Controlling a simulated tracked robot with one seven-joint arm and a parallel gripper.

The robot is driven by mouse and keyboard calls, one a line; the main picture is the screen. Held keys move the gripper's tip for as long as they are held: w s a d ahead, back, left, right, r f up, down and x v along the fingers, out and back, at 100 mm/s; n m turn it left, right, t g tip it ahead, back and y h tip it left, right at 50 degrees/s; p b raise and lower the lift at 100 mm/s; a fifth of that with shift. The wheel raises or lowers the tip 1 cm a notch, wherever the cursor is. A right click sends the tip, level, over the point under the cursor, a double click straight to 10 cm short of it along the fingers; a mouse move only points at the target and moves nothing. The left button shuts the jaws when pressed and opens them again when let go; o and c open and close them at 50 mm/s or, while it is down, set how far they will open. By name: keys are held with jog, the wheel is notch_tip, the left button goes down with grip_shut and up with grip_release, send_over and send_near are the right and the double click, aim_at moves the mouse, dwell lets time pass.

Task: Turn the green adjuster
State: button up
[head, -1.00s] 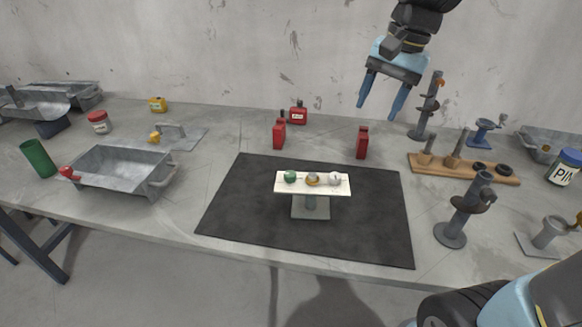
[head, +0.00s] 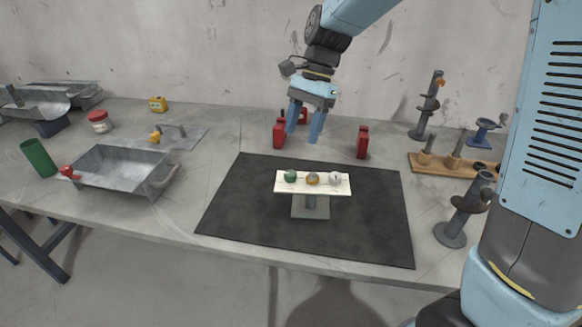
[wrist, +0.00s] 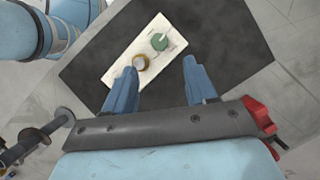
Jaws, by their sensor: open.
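The green adjuster (head: 290,176) is a small round knob at the left end of a white panel (head: 343,189) on a grey stand (head: 310,205). An orange-ringed knob (head: 312,178) sits in the panel's middle and a pale grey knob (head: 335,179) at its right end. My gripper (head: 304,138) is open and empty, above and behind the panel, fingers pointing down. In the wrist view the green adjuster (wrist: 160,41) shows beyond and between the fingertips, and the orange-ringed knob (wrist: 140,62) is near the left finger. The grey knob is not visible there.
The stand is on a black mat (head: 240,210), otherwise clear. Red bottles (head: 279,133) (head: 362,142) stand behind the mat. A metal tray (head: 120,170) is at left; a wooden rack (head: 440,168) and an auger stand (head: 460,210) are at right.

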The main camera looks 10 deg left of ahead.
aim_at(291, 172)
jog(key=x, duration=1)
jog(key=shift+c, duration=0.4)
jog(key=shift+a, duration=0.15)
grip_shut()
jog(key=shift+w, duration=0.1)
